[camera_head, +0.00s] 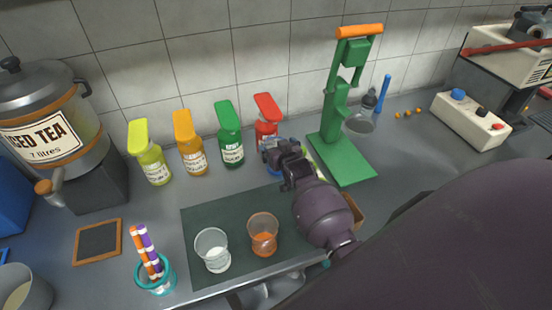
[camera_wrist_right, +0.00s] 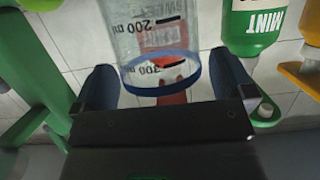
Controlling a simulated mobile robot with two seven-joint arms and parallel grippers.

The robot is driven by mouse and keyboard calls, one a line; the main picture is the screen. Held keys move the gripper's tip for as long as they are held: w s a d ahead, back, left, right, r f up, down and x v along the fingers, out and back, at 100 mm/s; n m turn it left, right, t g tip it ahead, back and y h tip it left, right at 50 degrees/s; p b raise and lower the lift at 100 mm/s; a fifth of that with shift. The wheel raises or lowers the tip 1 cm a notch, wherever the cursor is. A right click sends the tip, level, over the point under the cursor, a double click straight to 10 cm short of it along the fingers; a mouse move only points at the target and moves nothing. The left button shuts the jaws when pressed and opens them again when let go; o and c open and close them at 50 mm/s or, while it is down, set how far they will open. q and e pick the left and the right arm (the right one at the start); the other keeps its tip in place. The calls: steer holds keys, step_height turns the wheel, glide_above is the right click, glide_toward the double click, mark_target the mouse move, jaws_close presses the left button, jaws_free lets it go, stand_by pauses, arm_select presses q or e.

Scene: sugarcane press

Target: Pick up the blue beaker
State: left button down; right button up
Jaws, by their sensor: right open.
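The blue beaker (camera_wrist_right: 150,40) is clear, with a blue ring and volume marks at 200 and 300 ml. In the right wrist view it stands between the two fingers of my right gripper (camera_wrist_right: 165,82). The fingers are open, one on each side of it; whether either touches the glass I cannot tell. In the head view my right gripper (camera_head: 275,151) reaches over the back edge of the dark green mat and hides most of the beaker. My left gripper is not in view.
A clear beaker (camera_head: 212,252) and an orange-tinted beaker (camera_head: 263,238) stand on the mat (camera_head: 205,212). Yellow, orange, green (camera_head: 229,140) and red (camera_head: 267,110) bottles line the wall. A green press (camera_head: 345,160) stands right of my gripper. An iced tea dispenser (camera_head: 50,115) is at left.

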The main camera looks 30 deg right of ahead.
steer(key=shift+c, duration=0.3)
steer(key=c, duration=1.2)
steer(key=shift+r, duration=0.15)
